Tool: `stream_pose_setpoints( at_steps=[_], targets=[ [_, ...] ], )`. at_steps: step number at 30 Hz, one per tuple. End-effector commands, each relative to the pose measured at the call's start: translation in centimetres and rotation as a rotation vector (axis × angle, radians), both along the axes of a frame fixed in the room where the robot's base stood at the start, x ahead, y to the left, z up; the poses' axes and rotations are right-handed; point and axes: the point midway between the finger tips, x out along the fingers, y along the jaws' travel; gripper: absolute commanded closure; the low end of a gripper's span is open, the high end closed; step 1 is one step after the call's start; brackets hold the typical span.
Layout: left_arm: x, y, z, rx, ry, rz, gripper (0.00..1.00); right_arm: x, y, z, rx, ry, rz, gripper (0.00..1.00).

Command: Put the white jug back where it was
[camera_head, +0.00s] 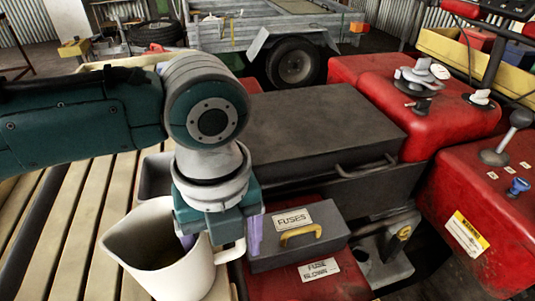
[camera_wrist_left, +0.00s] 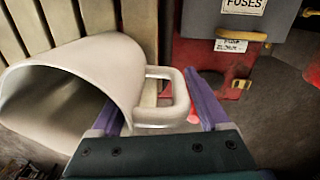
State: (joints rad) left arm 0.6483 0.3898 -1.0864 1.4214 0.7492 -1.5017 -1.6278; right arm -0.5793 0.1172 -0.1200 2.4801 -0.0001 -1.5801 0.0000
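The white jug (camera_head: 130,245) is at the lower left in the head view, over the slatted wooden surface, with its wide mouth showing. It also shows in the left wrist view (camera_wrist_left: 110,70), its handle (camera_wrist_left: 183,98) pointing right. My left gripper (camera_head: 221,236) is at the jug's handle side. Its two purple fingers stand wide apart in the left wrist view (camera_wrist_left: 158,112), one by the jug's wall and one beyond the handle. The handle lies between them with gaps. I cannot tell whether the jug rests on the slats. My right gripper is not in view.
A grey box labelled FUSES (camera_head: 295,243) with a yellow handle sits right beside the gripper. A dark grey case (camera_head: 310,130) lies behind it. Red machine housings (camera_head: 480,190) with levers stand at the right. Bare slats (camera_head: 60,235) lie left of the jug.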

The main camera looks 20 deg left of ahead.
Motion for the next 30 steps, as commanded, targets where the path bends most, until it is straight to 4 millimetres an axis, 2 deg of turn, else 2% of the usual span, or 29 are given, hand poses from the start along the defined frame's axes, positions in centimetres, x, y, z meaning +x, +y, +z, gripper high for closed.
stream_pose_setpoints(
  at_steps=[1,4,10,14,17,24,30],
  targets=[
    [0.0,0.0,0.0,0.0,0.0,0.0,0.14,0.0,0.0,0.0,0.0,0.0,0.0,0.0],
    [0.0,0.0,0.0,0.0,0.0,0.0,0.05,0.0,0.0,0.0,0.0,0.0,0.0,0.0],
    [0.0,0.0,0.0,0.0,0.0,0.0,0.05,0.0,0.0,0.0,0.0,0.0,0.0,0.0],
    [0.1,0.0,0.8,0.0,-0.001,0.0,0.05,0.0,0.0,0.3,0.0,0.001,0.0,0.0],
    [0.2,0.0,2.4,-0.002,-0.004,-0.001,0.05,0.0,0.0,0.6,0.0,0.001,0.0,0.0],
    [0.3,-0.1,7.9,-0.002,-0.005,-0.001,0.05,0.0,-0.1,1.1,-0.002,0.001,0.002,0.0],
    [0.3,-0.2,11.2,-0.002,-0.003,0.001,0.05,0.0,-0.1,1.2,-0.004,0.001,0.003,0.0]
  ],
)
